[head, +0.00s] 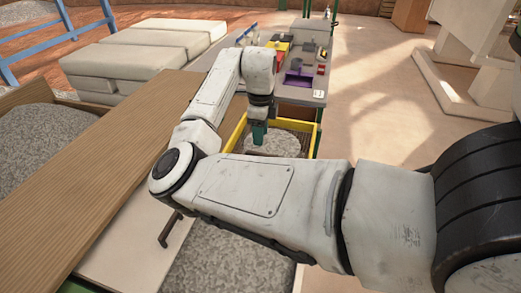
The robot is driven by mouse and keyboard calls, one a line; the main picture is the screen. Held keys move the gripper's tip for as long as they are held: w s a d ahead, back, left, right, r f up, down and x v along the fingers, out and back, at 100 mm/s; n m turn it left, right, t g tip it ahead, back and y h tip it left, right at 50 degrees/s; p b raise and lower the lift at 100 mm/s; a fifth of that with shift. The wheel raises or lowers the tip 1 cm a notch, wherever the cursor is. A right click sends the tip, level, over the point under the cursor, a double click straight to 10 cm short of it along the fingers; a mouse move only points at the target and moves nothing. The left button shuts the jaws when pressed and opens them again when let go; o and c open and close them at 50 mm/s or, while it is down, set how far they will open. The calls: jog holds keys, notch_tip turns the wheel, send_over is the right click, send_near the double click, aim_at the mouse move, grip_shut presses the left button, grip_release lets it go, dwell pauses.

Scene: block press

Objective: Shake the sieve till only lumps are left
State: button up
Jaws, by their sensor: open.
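The sieve, a yellow-framed tray (302,127), shows beyond my forearm, and my arm hides its near part. A heap of grey granular material (287,143) lies in it; lumps cannot be told from fines at this size. My gripper (259,146), with teal fingers, points down over the left part of the sieve. It is open. Whether its fingers touch the material or the frame cannot be told.
A grey table (318,97) with coloured bins and small items stands behind the sieve. A wooden board (95,185) and a bin of grey aggregate (40,135) are at left. Pale stacked slabs (140,55) stand at the back left.

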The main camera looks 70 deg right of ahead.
aim_at(260, 154)
notch_tip(260, 154, down, 8)
jog(key=shift+r+p, duration=0.2)
jog(key=shift+p, duration=0.25)
grip_shut()
dwell(0.5)
